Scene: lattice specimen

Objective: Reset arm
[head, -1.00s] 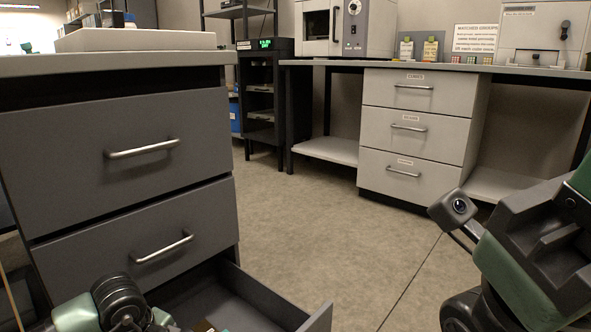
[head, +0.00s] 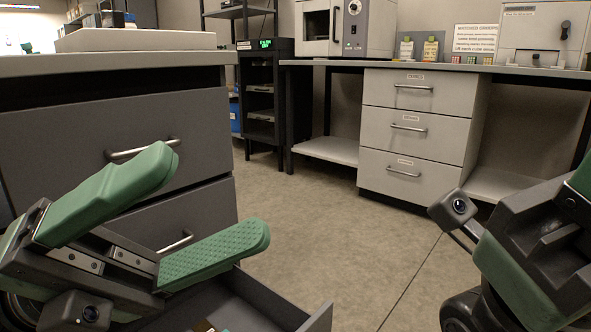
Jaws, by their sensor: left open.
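My left gripper (head: 208,200) is raised at the lower left in the head view. Its two green padded fingers are spread wide apart with nothing between them. It is in front of the dark grey drawer cabinet (head: 50,130), and its fingers cover parts of the drawer fronts and handles. Below it the bottom drawer (head: 262,300) is pulled open. Part of my right arm, with a small camera (head: 460,207), shows at the right edge.
A small item (head: 203,326) lies in the open drawer, mostly cut off by the frame. A light bench (head: 440,67) with a closed three-drawer unit (head: 412,130) stands behind. A black rack (head: 262,100) stands at the back. The floor (head: 330,225) between is clear.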

